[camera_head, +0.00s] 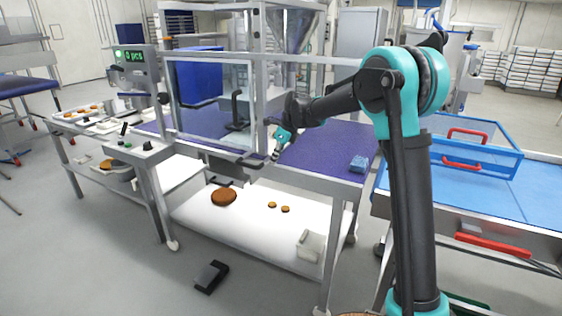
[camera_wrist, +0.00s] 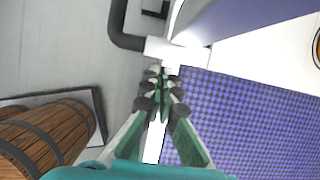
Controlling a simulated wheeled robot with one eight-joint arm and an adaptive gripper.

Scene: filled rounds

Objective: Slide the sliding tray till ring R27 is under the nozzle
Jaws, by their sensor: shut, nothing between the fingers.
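My gripper (camera_head: 276,155) is at the front edge of the purple-topped bench, just right of a dark bar-like handle (camera_head: 243,160) below the clear guard. In the wrist view my gripper (camera_wrist: 165,80) is shut and empty. Its tips are close to a pale cylindrical end (camera_wrist: 175,52) of a dark bent bar (camera_wrist: 122,32); I cannot tell whether they touch. This bar may be the sliding tray's handle. A steel hopper (camera_head: 293,28) stands above the guarded area. The nozzle tip, the tray's rings and any R27 mark cannot be made out.
A clear guard (camera_head: 212,98) in a metal frame stands left of my gripper. A small blue block (camera_head: 359,164) lies on the bench's right end. The lower shelf (camera_head: 250,225) holds brown rounds and a pale bin (camera_head: 310,245). Wooden barrels (camera_wrist: 50,140) show lower left in the wrist view.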

